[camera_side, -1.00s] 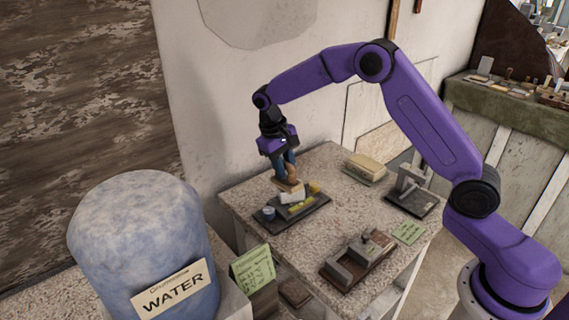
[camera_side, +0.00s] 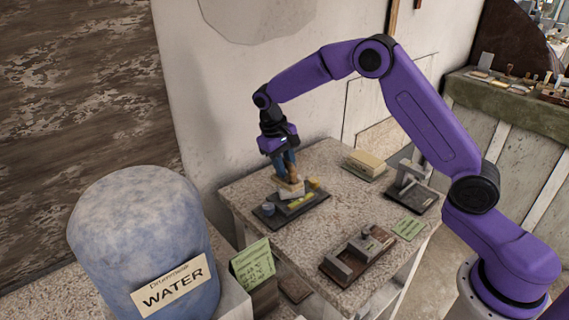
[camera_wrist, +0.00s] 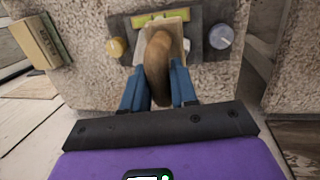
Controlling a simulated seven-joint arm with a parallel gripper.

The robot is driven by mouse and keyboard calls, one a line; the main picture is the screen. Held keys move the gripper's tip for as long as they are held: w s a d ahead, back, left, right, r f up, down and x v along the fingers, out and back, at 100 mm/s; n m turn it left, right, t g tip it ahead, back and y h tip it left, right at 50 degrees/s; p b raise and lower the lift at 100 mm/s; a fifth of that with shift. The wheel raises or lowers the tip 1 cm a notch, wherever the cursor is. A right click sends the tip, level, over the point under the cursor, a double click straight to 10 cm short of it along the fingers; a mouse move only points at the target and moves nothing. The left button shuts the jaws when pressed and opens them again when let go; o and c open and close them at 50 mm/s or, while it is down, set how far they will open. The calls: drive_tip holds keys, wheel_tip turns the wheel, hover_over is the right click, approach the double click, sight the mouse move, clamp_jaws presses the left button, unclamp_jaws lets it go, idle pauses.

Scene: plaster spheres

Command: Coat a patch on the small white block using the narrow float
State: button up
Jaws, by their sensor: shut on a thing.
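My gripper (camera_side: 284,166) is shut on the brown wooden handle of the narrow float (camera_side: 291,177), over the dark tray (camera_side: 265,216). In the wrist view, the float's handle (camera_wrist: 158,62) stands between my blue fingers (camera_wrist: 160,88). A pale plate edge shows beside the handle. A whitish piece, probably the small white block (camera_side: 291,196), lies under the float on the tray. The float and my gripper hide much of it. I cannot tell whether the float touches it, or whether its face bears any coating.
On the tray are a yellow-green strip (camera_side: 301,201), a yellow knob (camera_side: 314,183) and a blue-grey cup (camera_side: 268,209). A cream block stack (camera_side: 366,163), a grey metal stand (camera_side: 411,178) and a wooden-based fixture (camera_side: 358,252) stand on the table. The WATER drum (camera_side: 140,235) is at the left.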

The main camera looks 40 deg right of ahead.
drive_tip(key=shift+s+r, duration=0.1)
drive_tip(key=shift+s, duration=0.9)
drive_tip(key=shift+w+f, duration=0.2)
drive_tip(key=shift+w, duration=2)
drive_tip(key=shift+s+r, duration=0.1)
drive_tip(key=shift+s, duration=2.15)
drive_tip(key=shift+w, duration=2.25)
drive_tip(key=shift+s+r, duration=0.75)
drive_tip(key=shift+s, duration=0.3)
drive_tip(key=shift+r, duration=0.1)
